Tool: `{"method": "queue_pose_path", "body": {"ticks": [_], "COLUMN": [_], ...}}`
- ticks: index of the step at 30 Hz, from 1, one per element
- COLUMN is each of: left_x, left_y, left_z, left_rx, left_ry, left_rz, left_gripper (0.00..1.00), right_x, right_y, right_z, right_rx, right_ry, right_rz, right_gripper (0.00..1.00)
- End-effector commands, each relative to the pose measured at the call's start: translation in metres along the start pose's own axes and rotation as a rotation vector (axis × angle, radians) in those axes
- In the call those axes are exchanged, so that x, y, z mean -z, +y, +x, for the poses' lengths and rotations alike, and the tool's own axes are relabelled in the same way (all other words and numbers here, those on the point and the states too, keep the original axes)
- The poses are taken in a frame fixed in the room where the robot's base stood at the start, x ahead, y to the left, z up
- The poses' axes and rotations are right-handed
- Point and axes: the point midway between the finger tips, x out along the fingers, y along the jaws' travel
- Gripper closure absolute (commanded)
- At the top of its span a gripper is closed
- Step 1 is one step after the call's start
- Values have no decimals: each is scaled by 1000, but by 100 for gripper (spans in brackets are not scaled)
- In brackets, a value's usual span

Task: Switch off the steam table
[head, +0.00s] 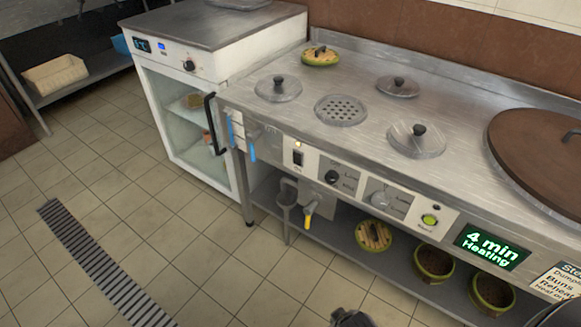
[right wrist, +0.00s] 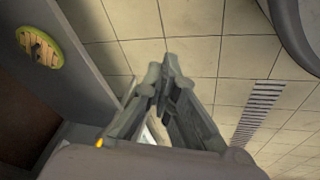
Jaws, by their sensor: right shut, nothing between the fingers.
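The steam table (head: 355,60) is a steel counter on the right of the head view. Its front panel has a black rocker switch (head: 298,157) under a small lit orange lamp (head: 298,143). To the right are a black knob (head: 332,177), a silver knob (head: 379,198) and a lit green button (head: 429,220). A display (head: 490,247) reads "4 min Heating" in green. My right gripper (right wrist: 170,80) is shut and empty in the right wrist view, with floor tiles behind it. The switch's exact position is too small to tell. My left gripper is not in view.
Several lids and a drain grate (head: 341,110) are on the counter, with a large brown lid (head: 540,150) at right. A white glass-door cabinet (head: 190,110) stands left. Tiled floor in front is clear.

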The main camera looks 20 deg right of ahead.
Motion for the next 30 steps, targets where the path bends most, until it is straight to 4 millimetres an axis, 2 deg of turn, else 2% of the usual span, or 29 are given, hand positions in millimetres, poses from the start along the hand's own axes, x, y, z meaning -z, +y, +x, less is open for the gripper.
{"method": "queue_pose_path", "body": {"ticks": [2,5,9,12,15,18,21,25,30], "left_x": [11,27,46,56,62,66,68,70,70], "left_y": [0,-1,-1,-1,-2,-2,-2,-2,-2], "left_z": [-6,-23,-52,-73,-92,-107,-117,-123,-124], "left_rx": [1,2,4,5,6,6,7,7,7], "left_ry": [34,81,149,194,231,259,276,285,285], "left_rz": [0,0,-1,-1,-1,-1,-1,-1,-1], "left_gripper": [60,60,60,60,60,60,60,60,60], "right_x": [37,95,179,230,268,294,308,316,316], "right_y": [18,44,66,68,60,51,43,38,38], "right_z": [6,-2,-36,-69,-99,-123,-137,-146,-147], "right_rx": [-113,-298,-574,-761,-918,-1037,-1113,-1156,-1159], "right_ry": [102,254,460,576,661,712,738,750,750], "right_rz": [-84,-235,-475,-648,-802,-923,-1004,-1050,-1054], "right_gripper": [100,100,100,100,100,100,100,100,100]}}
